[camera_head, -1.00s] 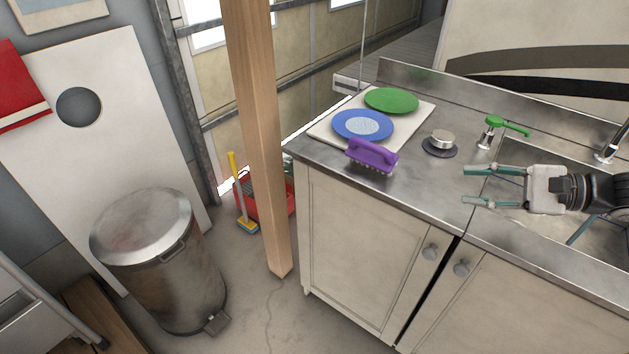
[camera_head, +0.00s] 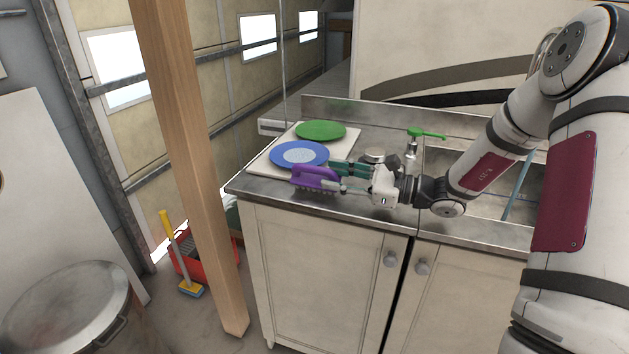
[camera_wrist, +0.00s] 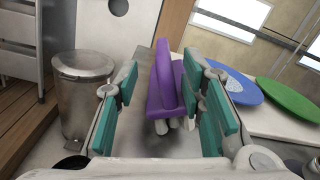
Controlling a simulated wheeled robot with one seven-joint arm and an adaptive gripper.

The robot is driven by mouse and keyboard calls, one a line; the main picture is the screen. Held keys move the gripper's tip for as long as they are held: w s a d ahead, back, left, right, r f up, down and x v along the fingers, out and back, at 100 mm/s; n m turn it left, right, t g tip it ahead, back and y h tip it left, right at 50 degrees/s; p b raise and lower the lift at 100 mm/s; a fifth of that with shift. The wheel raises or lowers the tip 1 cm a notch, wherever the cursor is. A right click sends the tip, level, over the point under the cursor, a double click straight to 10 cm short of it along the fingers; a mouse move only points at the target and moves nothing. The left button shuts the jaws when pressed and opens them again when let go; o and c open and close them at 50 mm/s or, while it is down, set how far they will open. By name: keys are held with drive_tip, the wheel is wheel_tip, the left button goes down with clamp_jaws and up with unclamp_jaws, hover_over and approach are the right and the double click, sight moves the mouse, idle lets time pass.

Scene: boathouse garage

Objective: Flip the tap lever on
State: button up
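The green tap lever (camera_head: 427,134) sits on a short metal post (camera_head: 411,150) at the back of the steel counter, beside the sink, and points to the right in the head view. It is not visible in the wrist view. My gripper (camera_head: 334,177) is low over the counter, to the left of and in front of the lever, and points left at the purple brush (camera_head: 314,177). In the wrist view, the purple brush (camera_wrist: 165,85) stands between the spread teal fingers (camera_wrist: 163,112). A gap shows on its left; contact on its right is unclear.
A blue plate (camera_head: 284,153) and a green plate (camera_head: 321,130) lie on a pale board (camera_head: 262,165). A round metal knob-like piece (camera_head: 375,155) is just behind my gripper. The sink (camera_head: 480,202) is partly hidden by my arm. A wooden post (camera_head: 190,150) stands left of the counter.

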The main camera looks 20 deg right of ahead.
sight(324, 171)
drive_tip(key=shift+r+x, duration=0.1)
drive_tip(key=shift+x, duration=1.2)
drive_tip(key=shift+r+x, duration=0.15)
drive_tip(key=shift+x, duration=1.2)
drive_tip(key=shift+w+d, duration=0.1)
clamp_jaws()
